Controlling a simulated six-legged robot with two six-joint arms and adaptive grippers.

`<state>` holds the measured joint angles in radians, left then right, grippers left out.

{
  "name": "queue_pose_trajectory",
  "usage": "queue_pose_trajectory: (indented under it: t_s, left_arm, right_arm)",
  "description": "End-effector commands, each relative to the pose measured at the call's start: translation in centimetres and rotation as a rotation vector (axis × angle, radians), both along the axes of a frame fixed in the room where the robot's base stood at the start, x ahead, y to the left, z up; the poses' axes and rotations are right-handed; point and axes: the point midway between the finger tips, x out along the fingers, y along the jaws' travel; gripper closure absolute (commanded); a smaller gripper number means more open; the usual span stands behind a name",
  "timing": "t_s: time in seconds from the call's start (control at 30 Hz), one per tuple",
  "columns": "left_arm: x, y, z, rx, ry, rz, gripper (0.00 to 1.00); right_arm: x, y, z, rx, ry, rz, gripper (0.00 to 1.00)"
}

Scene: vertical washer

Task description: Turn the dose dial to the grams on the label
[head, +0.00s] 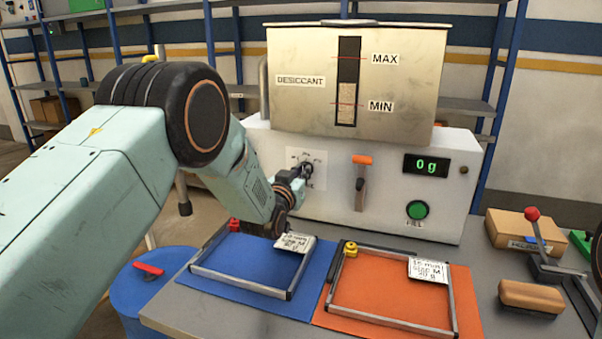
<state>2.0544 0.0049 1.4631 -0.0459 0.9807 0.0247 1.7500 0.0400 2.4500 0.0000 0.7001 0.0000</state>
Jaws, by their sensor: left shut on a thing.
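The white dosing machine (336,215) stands at the back of the table. Its dose dial sits on a white plate (293,157) with small print, mostly hidden behind my gripper. My left gripper (305,171) is at this plate, shut on the dial. The green display (427,165) reads 0 g. A label card (428,270) lies at the orange mat's frame; it reads SIZE M, with a grams line too small to read surely. Another label card (296,243) lies at the blue mat's frame, partly hidden by my arm. My right gripper is out of view.
The desiccant hopper (300,105) has MAX and MIN marks. An orange-topped lever (361,180) and a green FILL button (417,210) are right of the dial. Metal frames lie on the blue mat (250,262) and orange mat (385,291). A cardboard box (513,229) stands at right.

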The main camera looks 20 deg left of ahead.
Motion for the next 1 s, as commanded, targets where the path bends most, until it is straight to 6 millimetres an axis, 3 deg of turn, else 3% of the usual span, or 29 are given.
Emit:
queue_pose_trajectory:
  t_s: [0.13, 0.17, 0.43, 0.77, 1.0]
  left_arm:
    - [0.0, 0.0, -0.2, 0.000, 0.004, 0.000, 1.00]
    - [0.0, 0.0, -0.2, 0.000, 0.004, 0.000, 0.88]
    - [0.0, 0.0, -0.1, 0.001, 0.002, 0.000, 0.66]
    - [-0.2, 0.0, -0.1, 0.001, 0.001, 0.000, 0.66]
    - [-2.6, 0.1, 0.0, 0.001, 0.003, 0.000, 0.66]
  right_arm:
    - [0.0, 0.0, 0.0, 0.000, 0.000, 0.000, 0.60]
    - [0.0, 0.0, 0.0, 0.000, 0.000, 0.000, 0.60]
    - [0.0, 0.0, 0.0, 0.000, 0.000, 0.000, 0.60]
    - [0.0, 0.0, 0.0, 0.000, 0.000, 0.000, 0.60]
    - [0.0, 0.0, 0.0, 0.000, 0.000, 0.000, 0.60]
